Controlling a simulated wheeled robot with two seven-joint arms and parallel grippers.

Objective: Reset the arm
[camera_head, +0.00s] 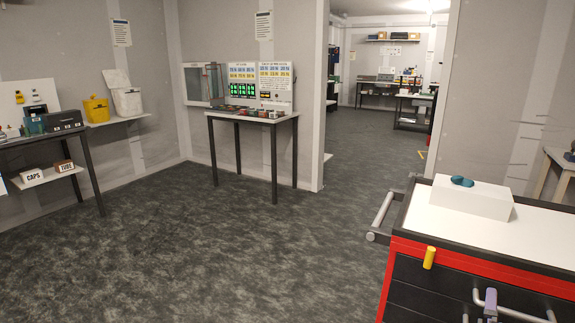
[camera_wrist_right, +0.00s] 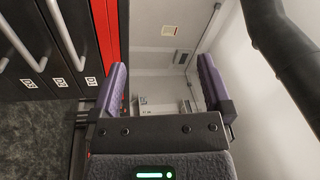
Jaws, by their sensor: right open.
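My right gripper (camera_wrist_right: 163,88) shows in the right wrist view with its two purple fingers spread wide and nothing between them. In the head view, a purple finger of the right gripper (camera_head: 490,304) shows at the lower right, in front of the red and black tool cart (camera_head: 398,249). I cannot tell whether it touches the cart's drawer handle. The cart's red edge and drawer handles also show at the left of the wrist view. My left gripper is not in view.
A white box (camera_head: 470,202) with small teal items (camera_head: 462,181) stands on the cart's white top. A yellow cylinder (camera_head: 430,257) is on the cart's front. A table with coloured items (camera_head: 252,112) stands against the far wall, a dark bench (camera_head: 45,139) at left. The grey floor between is clear.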

